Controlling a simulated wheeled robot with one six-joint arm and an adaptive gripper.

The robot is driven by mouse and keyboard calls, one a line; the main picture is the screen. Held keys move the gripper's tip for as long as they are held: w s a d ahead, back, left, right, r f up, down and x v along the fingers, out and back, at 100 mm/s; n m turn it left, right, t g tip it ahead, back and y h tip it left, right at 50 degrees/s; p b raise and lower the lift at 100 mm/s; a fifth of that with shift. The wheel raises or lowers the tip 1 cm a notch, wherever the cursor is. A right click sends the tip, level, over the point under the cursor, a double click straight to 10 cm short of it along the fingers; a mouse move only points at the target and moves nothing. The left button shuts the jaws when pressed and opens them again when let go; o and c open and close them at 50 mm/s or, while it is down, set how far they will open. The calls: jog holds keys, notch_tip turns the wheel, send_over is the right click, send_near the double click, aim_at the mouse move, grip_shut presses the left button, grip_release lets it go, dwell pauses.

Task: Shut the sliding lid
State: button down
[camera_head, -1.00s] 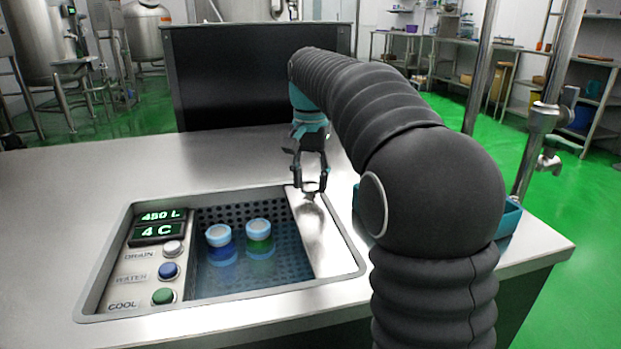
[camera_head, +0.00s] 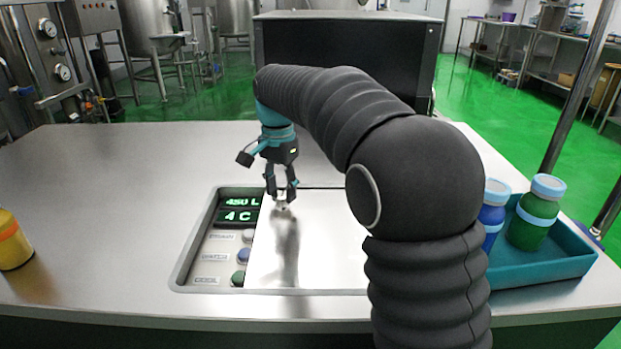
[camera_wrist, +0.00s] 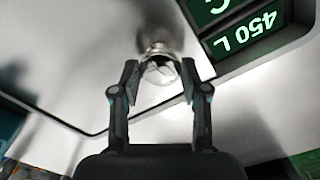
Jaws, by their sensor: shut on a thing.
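The sliding lid (camera_head: 320,245) is a shiny metal plate over the bath in the counter. Its left edge lies right along the control panel (camera_head: 213,262), and no open water shows between them in the head view. My gripper (camera_head: 282,198) points down at the lid's left far part, shut on its small round metal knob (camera_wrist: 160,68). In the wrist view, my gripper's two fingertips (camera_wrist: 160,80) flank the knob. The bath's inside is hidden under the lid, and my arm hides the lid's right end.
A teal tray (camera_head: 545,265) on the right holds a blue bottle (camera_head: 491,215) and a green bottle (camera_head: 533,222). A yellow bottle (camera_head: 12,243) stands at the left edge of the counter (camera_head: 100,210). The counter between it and the panel is clear.

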jog(key=a, duration=0.8)
jog(key=w+a, duration=0.1)
jog(key=a, duration=0.4)
jog(key=shift+f, duration=0.1)
jog(key=shift+w+a, duration=0.15)
jog(key=shift+a, duration=0.65)
jog(key=c, duration=0.6)
grip_release()
jog(key=shift+a, duration=0.2)
jog(key=shift+d, duration=0.15)
jog(key=shift+r, duration=0.35)
notch_tip(320, 180, up, 11)
jog(key=shift+r, duration=0.2)
